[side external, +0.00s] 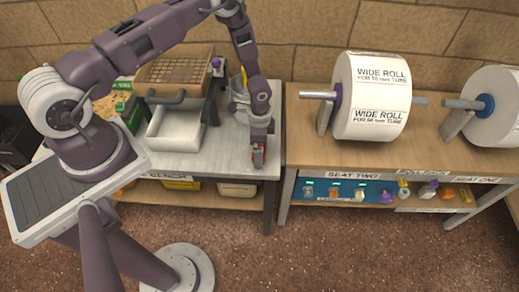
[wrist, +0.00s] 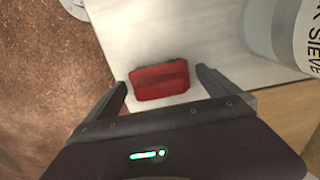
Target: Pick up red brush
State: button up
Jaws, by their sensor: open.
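The red brush (wrist: 160,82) lies on the light grey bench top (wrist: 125,35) in the wrist view, with a dark edge along its far side. My gripper (wrist: 164,88) is open, with one finger on each side of the brush's near part. The fingers look apart from it, with a gap on both sides. How high the fingertips are above the bench is hard to tell.
A white cylinder marked "SIEVE" (wrist: 300,35) stands close at the right in the wrist view. A white tray (side external: 174,130) under a mesh-topped frame (side external: 175,72) is left of my gripper. The roll bench (side external: 440,155) with large paper rolls (side external: 371,95) stands to the right.

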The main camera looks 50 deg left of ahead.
jog(key=c, duration=1.5)
jog(key=shift+o, duration=0.2)
notch_tip(320, 180, up, 10)
jog(key=shift+r, duration=0.1)
